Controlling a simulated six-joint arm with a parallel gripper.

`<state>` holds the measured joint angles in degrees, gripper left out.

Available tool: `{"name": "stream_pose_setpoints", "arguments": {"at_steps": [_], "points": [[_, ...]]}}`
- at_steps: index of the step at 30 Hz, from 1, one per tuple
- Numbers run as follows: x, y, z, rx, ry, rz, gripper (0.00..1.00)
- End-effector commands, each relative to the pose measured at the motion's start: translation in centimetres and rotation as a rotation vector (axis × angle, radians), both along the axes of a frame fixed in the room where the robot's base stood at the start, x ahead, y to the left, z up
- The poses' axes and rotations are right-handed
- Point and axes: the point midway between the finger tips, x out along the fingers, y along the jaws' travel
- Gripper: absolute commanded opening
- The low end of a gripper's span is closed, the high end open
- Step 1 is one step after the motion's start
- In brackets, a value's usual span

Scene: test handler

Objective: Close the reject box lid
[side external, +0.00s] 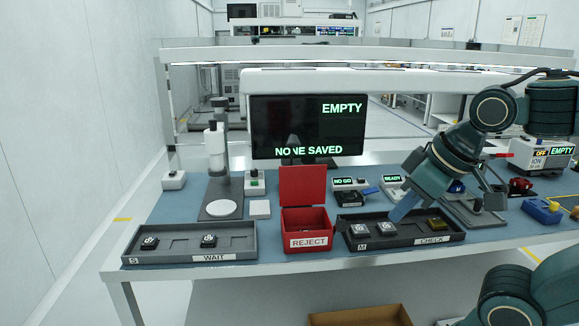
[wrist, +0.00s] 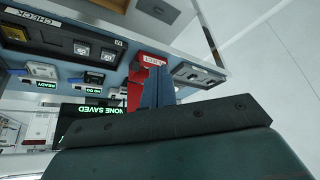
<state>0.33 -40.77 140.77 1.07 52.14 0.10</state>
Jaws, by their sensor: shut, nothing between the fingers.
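The red reject box (side external: 307,241) stands on the blue bench mat between two dark trays, with a REJECT label on its front. Its red lid (side external: 302,185) stands open, upright at the back of the box. My gripper (side external: 396,218) is shut and empty, pointing down over the CHECK tray, to the right of the box and apart from it. In the upside-down wrist view, the box (wrist: 152,60) and lid (wrist: 134,92) show beside the blue fingers of my gripper (wrist: 158,70), which hide part of the box.
The CHECK tray (side external: 447,237) holds several small chips, right of the box. The WAIT tray (side external: 185,257) holds two on the left. Small NO GO (side external: 345,184) and READY (side external: 392,180) displays and a dark monitor (side external: 265,125) stand behind. A microscope-like stand (side external: 218,165) is at back left.

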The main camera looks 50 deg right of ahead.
Motion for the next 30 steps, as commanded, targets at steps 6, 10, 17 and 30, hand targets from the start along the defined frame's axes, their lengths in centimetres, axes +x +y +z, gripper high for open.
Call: {"name": "stream_pose_setpoints", "arguments": {"at_steps": [6, 10, 17, 30], "points": [[3.5, -1.4, 2.7, -0.004, 0.019, -0.077, 0.00], [6.3, -2.6, 4.5, -0.007, 0.033, -0.142, 0.00], [11.7, -4.9, 7.1, -0.006, 0.059, -0.258, 0.00], [21.8, -9.6, 8.8, 0.013, 0.105, -0.480, 0.00]]}}
